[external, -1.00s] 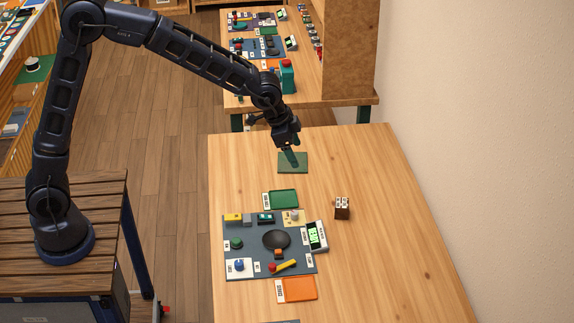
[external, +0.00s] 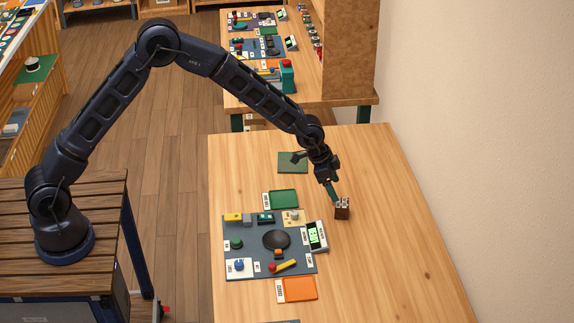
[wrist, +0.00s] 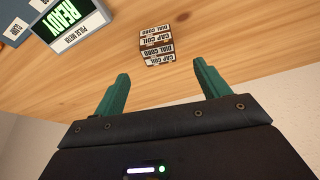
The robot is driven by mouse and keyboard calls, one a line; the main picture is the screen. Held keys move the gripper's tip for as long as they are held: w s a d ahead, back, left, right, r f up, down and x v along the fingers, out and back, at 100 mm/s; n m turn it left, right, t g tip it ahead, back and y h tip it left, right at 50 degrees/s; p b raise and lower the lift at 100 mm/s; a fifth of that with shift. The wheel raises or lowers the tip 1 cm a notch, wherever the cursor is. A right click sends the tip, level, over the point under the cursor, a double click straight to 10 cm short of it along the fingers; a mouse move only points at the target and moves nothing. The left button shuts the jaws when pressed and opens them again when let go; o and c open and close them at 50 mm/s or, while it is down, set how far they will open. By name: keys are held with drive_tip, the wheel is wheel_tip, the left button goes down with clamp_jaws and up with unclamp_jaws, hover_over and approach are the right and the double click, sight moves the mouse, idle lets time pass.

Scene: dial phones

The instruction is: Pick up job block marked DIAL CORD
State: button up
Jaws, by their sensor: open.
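A small dark brown block or tight pair of blocks (external: 342,209) stands on the wooden table, right of the dial-phone board. In the wrist view its white labels (wrist: 157,46) read DIAL CORD and CAP COIL, each more than once. I cannot tell whether it is one block or two pressed together. My gripper (external: 335,194) is just above and behind it in the external view, pointing down at a tilt. In the wrist view its green fingers (wrist: 160,76) are spread apart, with the labelled block beyond the tips, between them in line of sight. Nothing is held.
A grey board (external: 240,256) with phone parts lies to the left. A green-lit READY display (external: 316,236) stands at its right edge, near the block. A green tray (external: 282,199), an orange tray (external: 299,289) and a dark green mat (external: 291,160) lie around. The table's right side is clear.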

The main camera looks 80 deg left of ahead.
sight(342, 203)
drive_tip(key=shift+x, duration=4.35)
drive_tip(key=shift+d, duration=0.1)
drive_tip(key=c, duration=1.1)
drive_tip(key=shift+r, duration=0.15)
